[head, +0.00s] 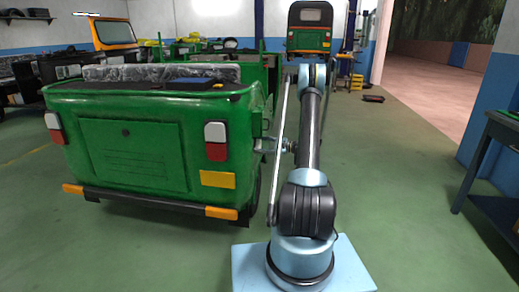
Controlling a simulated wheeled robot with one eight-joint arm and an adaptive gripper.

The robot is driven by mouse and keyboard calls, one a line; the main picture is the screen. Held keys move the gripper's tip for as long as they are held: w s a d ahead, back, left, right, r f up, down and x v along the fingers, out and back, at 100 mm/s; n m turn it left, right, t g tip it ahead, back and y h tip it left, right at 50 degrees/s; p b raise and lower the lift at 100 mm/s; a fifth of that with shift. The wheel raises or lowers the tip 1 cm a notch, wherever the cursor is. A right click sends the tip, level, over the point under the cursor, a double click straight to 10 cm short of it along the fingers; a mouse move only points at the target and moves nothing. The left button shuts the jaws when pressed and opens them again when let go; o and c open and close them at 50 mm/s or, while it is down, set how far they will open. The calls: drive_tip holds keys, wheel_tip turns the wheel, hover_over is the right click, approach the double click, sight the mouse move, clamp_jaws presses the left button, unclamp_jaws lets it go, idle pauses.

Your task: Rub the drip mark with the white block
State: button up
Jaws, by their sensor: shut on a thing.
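My arm stands right of the green rickshaw (130,150), and its end reaches toward the rickshaw's right rear side. My gripper (268,145) is small in the head view and partly hidden behind a thin grey bar. It is shut on a small pale thing, which looks like the white block (261,145), close to the green body. I cannot tell whether the block touches the body. I cannot make out the drip mark; the side panel facing the gripper is turned away from view.
A thin grey bar (278,165) slants beside my arm. Another green rickshaw (310,30) stands at the back. A dark workbench (490,170) is at the right. The green floor (400,160) between my arm and the workbench is clear.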

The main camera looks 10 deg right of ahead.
drive_tip(key=shift+w+d, duration=0.25)
drive_tip(key=shift+w, duration=0.7)
drive_tip(key=shift+w+d, duration=0.2)
drive_tip(key=shift+w, duration=0.75)
drive_tip(key=shift+d, duration=0.15)
drive_tip(key=shift+v, duration=2.9)
drive_tip(key=shift+d, duration=0.15)
drive_tip(key=shift+v, duration=1.4)
